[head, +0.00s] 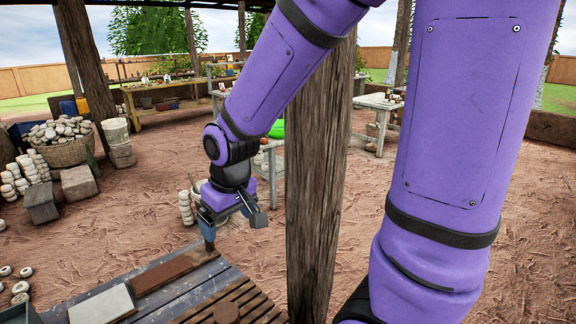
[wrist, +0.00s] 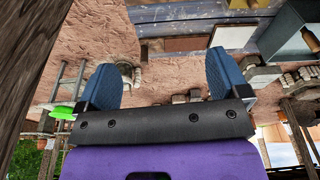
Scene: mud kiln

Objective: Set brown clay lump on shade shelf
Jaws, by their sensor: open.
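I cannot tell which surface is the shade shelf. My gripper (head: 233,226) hangs beyond the far edge of the plank table, up and away from the lump. Its two blue fingers (wrist: 165,75) are spread apart in the wrist view, with nothing between them. The lump is not clearly visible in the wrist view.
The plank table (head: 205,285) also holds a brown slab (head: 161,275) and a pale slab (head: 101,306). A thick wooden post (head: 318,190) stands right of my gripper. A basket of pale lumps (head: 62,150) stands at the left. Open dirt floor lies beyond.

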